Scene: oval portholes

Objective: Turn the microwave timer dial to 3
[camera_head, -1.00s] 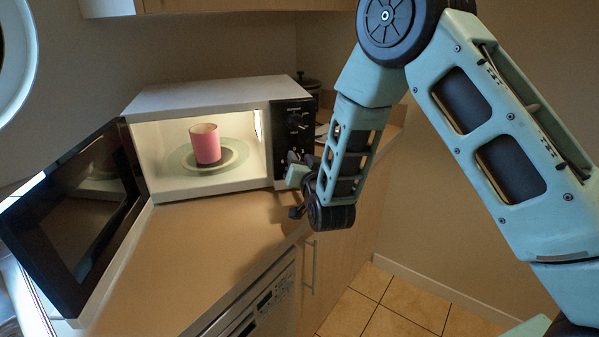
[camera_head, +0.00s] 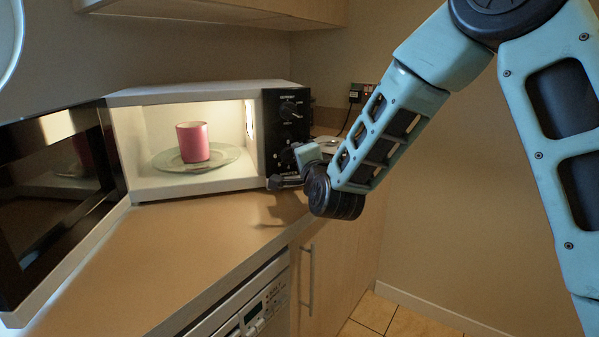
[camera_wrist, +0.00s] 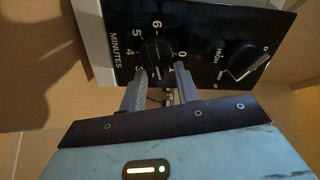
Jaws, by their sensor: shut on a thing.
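The microwave (camera_head: 200,93) stands on the counter with a black control panel (camera_head: 270,130) on its right side. In the wrist view the timer dial (camera_wrist: 157,50), marked MINUTES with numbers around it, lies between the fingertips of my gripper (camera_wrist: 162,72). My gripper is shut on this dial. The fingers hide part of the dial and some numbers; I cannot tell its exact setting. A second dial (camera_wrist: 246,62) sits beside it, and it shows as the upper dial in the head view (camera_head: 289,109). There my gripper (camera_head: 281,168) is at the lower part of the panel.
The microwave door (camera_head: 50,190) is open to the left. A pink mug (camera_head: 193,142) stands on a plate (camera_head: 222,155) inside the lit cavity. The counter (camera_head: 170,240) in front is clear. A cupboard (camera_head: 230,12) hangs above. A wall outlet (camera_head: 355,95) is behind.

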